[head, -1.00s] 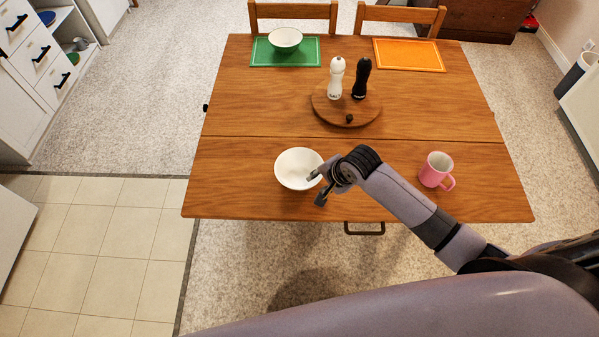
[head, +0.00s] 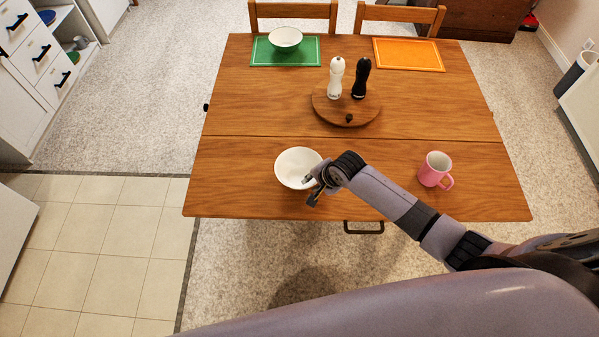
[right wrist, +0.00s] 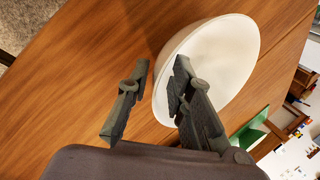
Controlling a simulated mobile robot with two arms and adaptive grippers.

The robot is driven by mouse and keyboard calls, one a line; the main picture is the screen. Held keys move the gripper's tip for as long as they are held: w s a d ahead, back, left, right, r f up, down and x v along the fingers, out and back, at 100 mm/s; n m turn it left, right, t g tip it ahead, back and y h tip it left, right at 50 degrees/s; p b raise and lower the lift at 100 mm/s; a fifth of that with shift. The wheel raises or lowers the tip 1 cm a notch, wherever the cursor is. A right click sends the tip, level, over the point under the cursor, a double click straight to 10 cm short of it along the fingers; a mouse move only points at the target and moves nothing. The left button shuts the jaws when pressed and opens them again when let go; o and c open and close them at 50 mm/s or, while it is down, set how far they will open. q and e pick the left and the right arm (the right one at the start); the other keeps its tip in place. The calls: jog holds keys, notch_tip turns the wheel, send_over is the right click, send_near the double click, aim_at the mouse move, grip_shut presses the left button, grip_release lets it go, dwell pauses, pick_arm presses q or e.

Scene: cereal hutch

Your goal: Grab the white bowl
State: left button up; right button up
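A white bowl (head: 296,167) stands upright near the front left of the wooden table, with nothing seen inside it. It also fills the upper middle of the right wrist view (right wrist: 226,50). My right gripper (head: 309,190) is at the bowl's front right rim. In the right wrist view my right gripper (right wrist: 152,95) is open, with one finger over the bowl's inside and the other outside it. The near rim lies between the fingers, and I cannot tell whether either touches it. A second white bowl (head: 285,38) sits on a green mat at the far left. My left gripper is not in view.
The wooden table (head: 240,110) also bears a pink mug (head: 434,170) at the right. A round wooden board (head: 326,108) near the centre holds a white mill (head: 335,78) and a black mill (head: 361,78). An orange mat (head: 408,54) lies at the far right. The left middle is clear.

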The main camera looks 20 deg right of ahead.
grip_shut()
dwell(0.3)
jog(key=shift+r, duration=0.15)
